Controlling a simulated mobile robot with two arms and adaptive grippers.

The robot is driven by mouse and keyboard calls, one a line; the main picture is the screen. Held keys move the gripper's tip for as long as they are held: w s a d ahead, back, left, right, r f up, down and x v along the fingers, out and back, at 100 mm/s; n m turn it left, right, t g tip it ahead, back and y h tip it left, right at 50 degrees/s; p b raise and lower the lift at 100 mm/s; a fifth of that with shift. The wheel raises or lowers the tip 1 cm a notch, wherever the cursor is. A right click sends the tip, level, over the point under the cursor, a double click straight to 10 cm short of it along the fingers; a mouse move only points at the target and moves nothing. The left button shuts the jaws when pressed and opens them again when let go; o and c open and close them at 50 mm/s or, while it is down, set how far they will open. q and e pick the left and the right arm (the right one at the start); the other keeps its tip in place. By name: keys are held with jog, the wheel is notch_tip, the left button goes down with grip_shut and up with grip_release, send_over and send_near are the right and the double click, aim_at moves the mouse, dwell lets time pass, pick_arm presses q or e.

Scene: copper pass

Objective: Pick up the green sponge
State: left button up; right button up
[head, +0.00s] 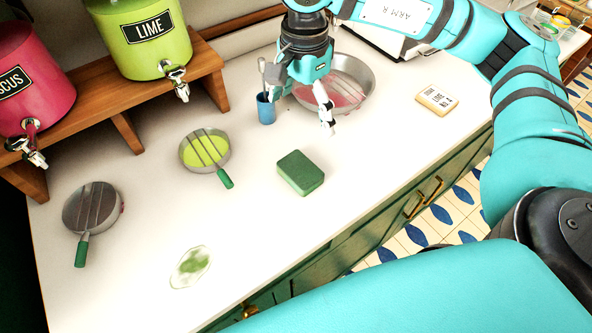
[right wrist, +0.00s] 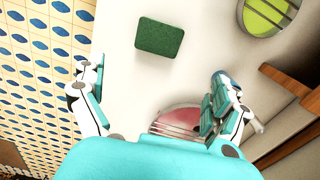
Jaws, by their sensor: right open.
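The green sponge (head: 300,174) lies flat on the white counter, right of the middle, near the counter's front edge. It also shows whole at the top of the right wrist view (right wrist: 160,38). My right gripper (head: 301,108) is open and empty, its fingers spread. In the head view it is above and behind the sponge, over the front part of a large steel pan. In the right wrist view the sponge is ahead of the two fingertips (right wrist: 155,80), apart from them. My left gripper is not in view.
A blue cup (head: 265,108) stands close beside my right gripper. The large pan (head: 362,75) is behind it. A lime strainer (head: 184,152), a second strainer (head: 92,207), a wet green spill (head: 190,267) and a labelled yellow block (head: 437,99) lie on the counter. Dispensers stand on a wooden shelf (head: 130,120).

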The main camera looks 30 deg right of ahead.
jog(key=p, duration=0.3)
send_over(300, 168)
jog(key=f, duration=1.1)
jog(key=shift+w+d+f, duration=0.2)
jog(key=shift+w+d, duration=0.05)
jog(key=shift+d, duration=0.05)
jog(key=shift+s+a+f+p, duration=0.1)
jog(key=shift+s+f+p, duration=0.15)
jog(key=shift+f+p, duration=0.35)
jog(key=f+p, duration=0.1)
jog(key=f, duration=0.2)
jog(key=shift+a+f+p, duration=0.2)
jog(key=shift+p, duration=0.15)
jog(key=shift+f, duration=0.4)
jog(key=shift+c, duration=0.3)
jog(key=c, duration=0.4)
